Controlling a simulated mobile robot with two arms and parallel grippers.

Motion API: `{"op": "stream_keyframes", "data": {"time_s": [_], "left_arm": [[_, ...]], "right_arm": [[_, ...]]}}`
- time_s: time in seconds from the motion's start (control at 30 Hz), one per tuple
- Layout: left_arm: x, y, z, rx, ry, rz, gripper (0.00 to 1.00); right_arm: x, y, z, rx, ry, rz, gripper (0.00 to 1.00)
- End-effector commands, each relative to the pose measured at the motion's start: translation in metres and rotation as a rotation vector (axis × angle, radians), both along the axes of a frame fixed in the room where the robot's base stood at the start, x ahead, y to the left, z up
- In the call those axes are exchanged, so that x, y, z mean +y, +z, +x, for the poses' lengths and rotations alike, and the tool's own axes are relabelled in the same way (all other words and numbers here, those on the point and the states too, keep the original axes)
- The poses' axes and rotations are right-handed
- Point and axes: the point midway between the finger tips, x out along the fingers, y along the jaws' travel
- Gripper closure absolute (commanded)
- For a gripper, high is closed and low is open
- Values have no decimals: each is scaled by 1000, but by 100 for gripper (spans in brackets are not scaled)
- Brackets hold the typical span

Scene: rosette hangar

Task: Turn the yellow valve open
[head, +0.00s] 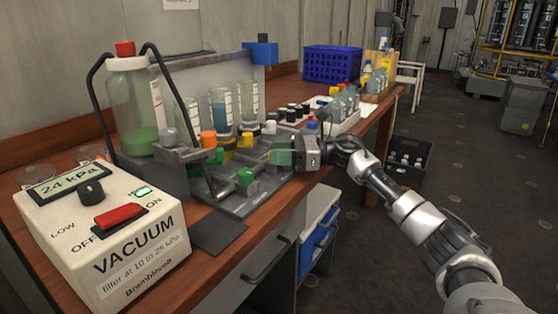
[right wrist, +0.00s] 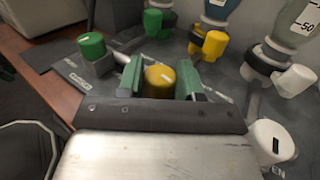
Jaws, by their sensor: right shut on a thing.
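My right gripper (head: 281,152) reaches in from the right, low over the valve plate (head: 222,193). In the right wrist view its green fingers (right wrist: 160,78) are shut on a yellow valve knob (right wrist: 160,82), one finger on each side. In the head view the gripper hides this knob. A second yellow knob (right wrist: 214,45) stands behind it, below a cylinder, and also shows in the head view (head: 245,139). I cannot read how far the held valve is turned. My left gripper is not in view.
Green knobs (right wrist: 91,46) and white knobs (right wrist: 272,140) stand close around the gripper. Tall cylinders (head: 221,108) rise behind. A vacuum unit (head: 105,235) with a red switch and a display reading 24 kPa stands at the left. Vials and a blue crate (head: 333,64) are farther back.

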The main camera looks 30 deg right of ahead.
Motion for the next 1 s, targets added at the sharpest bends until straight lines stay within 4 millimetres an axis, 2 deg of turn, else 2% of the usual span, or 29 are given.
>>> {"op": "stream_keyframes", "data": {"time_s": [0.03,0.4,1.0], "left_arm": [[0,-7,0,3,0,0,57],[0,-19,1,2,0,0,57],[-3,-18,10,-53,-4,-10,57]], "right_arm": [[0,-1,1,-4,23,4,88],[0,0,2,-4,170,2,88],[-1,1,2,-2,206,2,88]]}}
